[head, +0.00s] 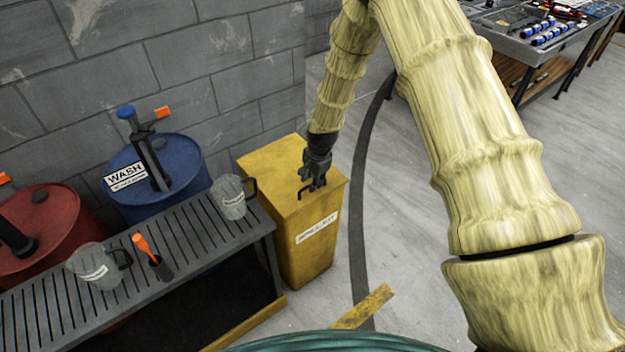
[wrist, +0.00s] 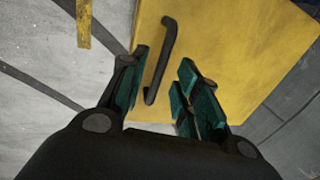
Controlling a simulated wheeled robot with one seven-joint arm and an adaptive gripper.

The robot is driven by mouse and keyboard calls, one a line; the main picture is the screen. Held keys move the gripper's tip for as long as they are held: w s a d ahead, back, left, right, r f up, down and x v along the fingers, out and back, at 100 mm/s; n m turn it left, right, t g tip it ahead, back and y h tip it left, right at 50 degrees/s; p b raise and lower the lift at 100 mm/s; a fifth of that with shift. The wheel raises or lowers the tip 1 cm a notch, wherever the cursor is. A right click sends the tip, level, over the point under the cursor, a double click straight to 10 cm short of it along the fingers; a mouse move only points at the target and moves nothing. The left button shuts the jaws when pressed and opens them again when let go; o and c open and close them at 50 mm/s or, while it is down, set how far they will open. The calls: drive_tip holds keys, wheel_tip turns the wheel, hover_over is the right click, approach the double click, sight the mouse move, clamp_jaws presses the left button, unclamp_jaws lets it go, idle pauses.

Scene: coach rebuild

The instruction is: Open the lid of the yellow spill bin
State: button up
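The yellow spill bin (head: 305,245) stands on the floor against the grey wall, with a white label on its front. Its flat yellow lid (head: 272,168) is closed. A dark bar handle (wrist: 160,60) is on the lid near its edge. My gripper (head: 313,187) is over the lid at the handle, pointing down. In the wrist view my gripper (wrist: 163,92) is open, with teal pads on either side of the near end of the handle. I cannot tell whether a pad touches the handle. In the head view the gripper hides part of the handle.
Left of the bin is a slatted grey bench (head: 185,245) with a grey jug (head: 232,203), another jug (head: 95,268) and an orange-handled tool (head: 142,246). Behind it stand a blue drum (head: 190,160) and a red drum (head: 50,215). Floor (head: 410,250) right of the bin is clear.

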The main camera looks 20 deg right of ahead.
drive_tip(key=shift+w+f, duration=0.15)
drive_tip(key=shift+f, duration=0.45)
clamp_jaws()
drive_tip(key=shift+r, duration=0.1)
